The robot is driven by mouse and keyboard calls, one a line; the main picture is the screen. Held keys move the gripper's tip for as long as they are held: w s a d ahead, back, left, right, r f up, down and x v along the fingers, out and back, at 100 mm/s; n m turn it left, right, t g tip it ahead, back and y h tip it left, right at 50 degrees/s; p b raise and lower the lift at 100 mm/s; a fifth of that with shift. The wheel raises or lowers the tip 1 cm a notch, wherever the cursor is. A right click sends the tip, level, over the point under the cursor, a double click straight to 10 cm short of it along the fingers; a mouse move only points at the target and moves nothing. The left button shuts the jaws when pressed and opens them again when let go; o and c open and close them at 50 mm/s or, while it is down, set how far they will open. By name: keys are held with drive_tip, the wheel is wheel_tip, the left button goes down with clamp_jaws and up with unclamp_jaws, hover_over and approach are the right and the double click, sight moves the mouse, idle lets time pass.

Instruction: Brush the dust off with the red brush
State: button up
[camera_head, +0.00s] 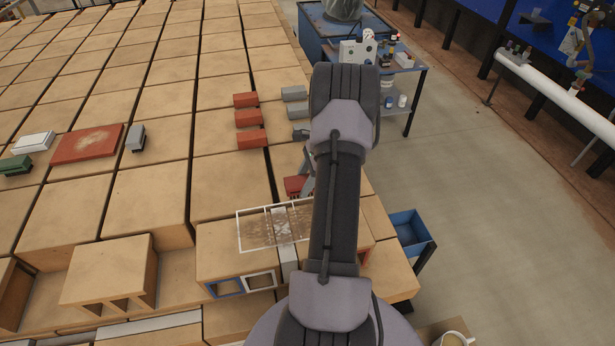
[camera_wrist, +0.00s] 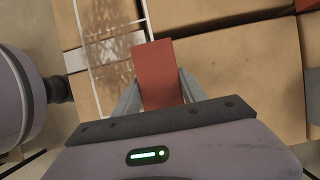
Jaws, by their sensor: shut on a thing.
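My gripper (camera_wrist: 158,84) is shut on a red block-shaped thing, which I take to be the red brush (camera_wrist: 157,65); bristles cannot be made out. In the head view the red brush (camera_head: 295,185) hangs just behind the dusty patch, partly hidden by my arm. The pale dust (camera_head: 256,232) lies on brick tops inside a white outlined rectangle (camera_head: 239,232), crossed by a grey strip. In the wrist view the dust (camera_wrist: 112,58) lies left of the brush. The patch's right part is hidden by my arm. Whether the brush touches the brick cannot be told.
Several red blocks (camera_head: 251,139) and grey blocks (camera_head: 294,93) sit behind. A dusty red slab (camera_head: 88,144), a green block (camera_head: 15,165) and a white block (camera_head: 33,142) lie left. A blue bin (camera_head: 408,229) stands right; bare floor lies beyond.

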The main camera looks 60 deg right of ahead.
drive_tip(key=w+a+b, duration=0.1)
drive_tip(key=a+b, duration=0.1)
drive_tip(key=a, duration=0.6)
drive_tip(key=w+a+b, duration=0.1)
drive_tip(key=a+b, duration=0.1)
drive_tip(key=a, duration=0.6)
drive_tip(key=w+a+b, duration=0.1)
drive_tip(key=a+b, duration=0.1)
drive_tip(key=a, duration=0.6)
drive_tip(key=shift+w, duration=0.15)
drive_tip(key=shift+a+f+b, duration=0.4)
drive_tip(key=shift+f+b, duration=0.25)
drive_tip(key=shift+b, duration=0.25)
drive_tip(key=shift+d+f, duration=0.1)
drive_tip(key=shift+f, duration=0.2)
drive_tip(key=shift+f+b, duration=0.1)
drive_tip(key=shift+b, duration=0.25)
